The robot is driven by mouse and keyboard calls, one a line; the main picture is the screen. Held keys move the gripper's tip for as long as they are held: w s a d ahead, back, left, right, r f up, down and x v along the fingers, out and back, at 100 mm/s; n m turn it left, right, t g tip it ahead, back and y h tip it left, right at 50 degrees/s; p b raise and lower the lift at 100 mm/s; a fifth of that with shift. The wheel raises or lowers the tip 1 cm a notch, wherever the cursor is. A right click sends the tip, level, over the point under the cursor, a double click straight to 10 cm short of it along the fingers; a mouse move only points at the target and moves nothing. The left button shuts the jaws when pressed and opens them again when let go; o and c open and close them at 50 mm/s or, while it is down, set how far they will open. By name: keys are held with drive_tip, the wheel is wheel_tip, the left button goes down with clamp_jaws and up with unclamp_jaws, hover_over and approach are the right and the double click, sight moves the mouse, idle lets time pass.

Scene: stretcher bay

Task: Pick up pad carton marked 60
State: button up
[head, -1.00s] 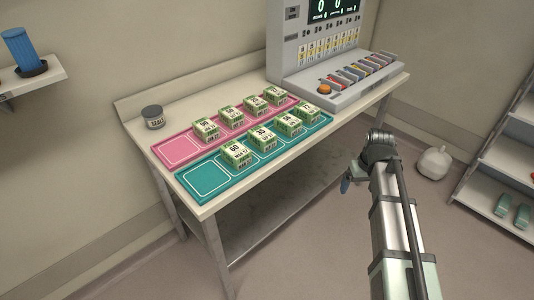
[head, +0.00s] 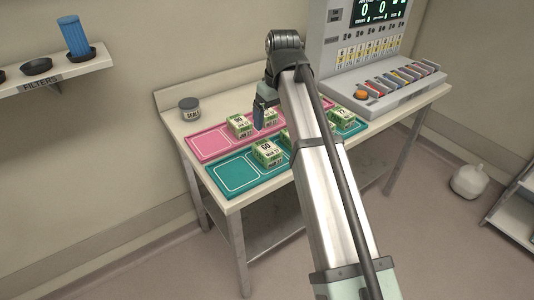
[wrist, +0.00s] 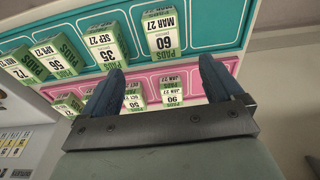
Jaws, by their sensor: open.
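The pad carton marked 60 (head: 267,153) is a green and white box on the teal mat (head: 236,174), just right of its empty left slot. In the wrist view the same carton (wrist: 162,35) lies beyond the fingertips, dated MAR 27. My gripper (head: 265,112) is open and empty, with blue fingers above the mats. In the wrist view the open fingers (wrist: 161,66) are apart from the carton, which shows between and past them. My arm hides several cartons in the head view.
A similar carton (head: 238,124) stands on the pink mat (head: 208,143) behind. Beside the 60 carton on the teal mat is one marked 35 (wrist: 101,47). A dark jar (head: 189,108) stands at the table's back left. A console (head: 375,55) fills the right end.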

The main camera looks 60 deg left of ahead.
sight(267, 148)
drive_tip(key=shift+s+a+f, duration=0.1)
drive_tip(key=shift+a+f, duration=0.3)
drive_tip(key=shift+f, duration=1.8)
drive_tip(key=shift+s+a+f, duration=0.1)
drive_tip(key=shift+a+f, duration=0.25)
drive_tip(key=shift+f, duration=1.9)
drive_tip(key=shift+s+a+f, duration=0.1)
drive_tip(key=shift+a+f, duration=0.3)
drive_tip(key=shift+f, duration=1.8)
drive_tip(key=shift+f, duration=0.25)
drive_tip(key=c, duration=1.2)
